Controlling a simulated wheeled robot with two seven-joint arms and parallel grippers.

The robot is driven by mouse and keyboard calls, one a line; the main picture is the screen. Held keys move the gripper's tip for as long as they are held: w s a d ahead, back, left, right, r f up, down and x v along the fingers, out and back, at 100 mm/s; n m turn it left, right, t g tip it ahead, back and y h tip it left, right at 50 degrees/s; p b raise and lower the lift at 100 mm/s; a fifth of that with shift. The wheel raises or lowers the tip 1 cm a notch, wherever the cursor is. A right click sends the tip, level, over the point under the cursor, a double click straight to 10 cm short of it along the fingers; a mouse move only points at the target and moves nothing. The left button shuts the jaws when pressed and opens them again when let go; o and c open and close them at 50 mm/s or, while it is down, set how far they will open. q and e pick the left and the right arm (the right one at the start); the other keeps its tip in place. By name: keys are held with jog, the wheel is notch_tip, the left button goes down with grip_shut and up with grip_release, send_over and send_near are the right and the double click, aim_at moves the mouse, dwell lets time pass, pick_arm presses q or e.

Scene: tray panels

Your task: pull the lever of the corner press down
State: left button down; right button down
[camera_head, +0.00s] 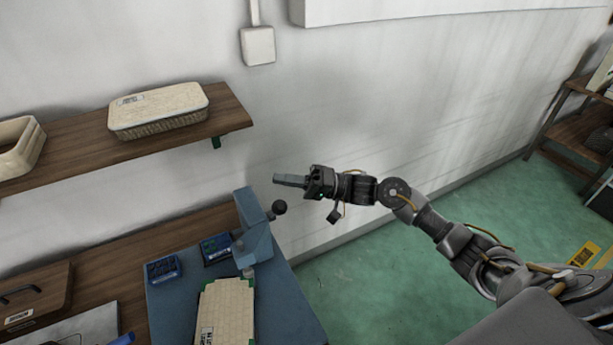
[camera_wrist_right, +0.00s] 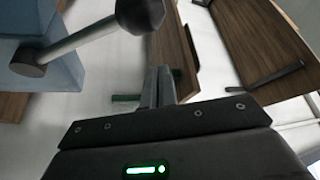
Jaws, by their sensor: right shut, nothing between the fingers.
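The corner press (camera_head: 254,232) is a blue-grey upright body on the blue bench panel. Its lever ends in a dark round knob (camera_head: 279,207) on the press's right side. In the right wrist view the lever's metal rod (camera_wrist_right: 80,42) runs from the press body (camera_wrist_right: 45,65) up to the black knob (camera_wrist_right: 140,12). My right gripper (camera_head: 278,180) is shut and empty, above the knob and apart from it in the head view. Its closed fingers show in the wrist view (camera_wrist_right: 158,85), below and right of the knob. My left gripper is not in view.
A wooden wall shelf (camera_head: 70,142) with a lidded basket (camera_head: 158,110) is left of my right gripper. Small blue trays (camera_head: 163,269) and a cream panel (camera_head: 226,312) lie on the blue bench panel (camera_head: 290,305). Open green floor lies to the right.

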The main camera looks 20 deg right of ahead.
aim_at(274, 212)
jog(key=s, duration=0.1)
jog(key=s+f+p, duration=0.1)
jog(key=s+a, duration=0.1)
jog(key=shift+s+f+p, duration=0.15)
jog(key=shift+f+p, duration=0.25)
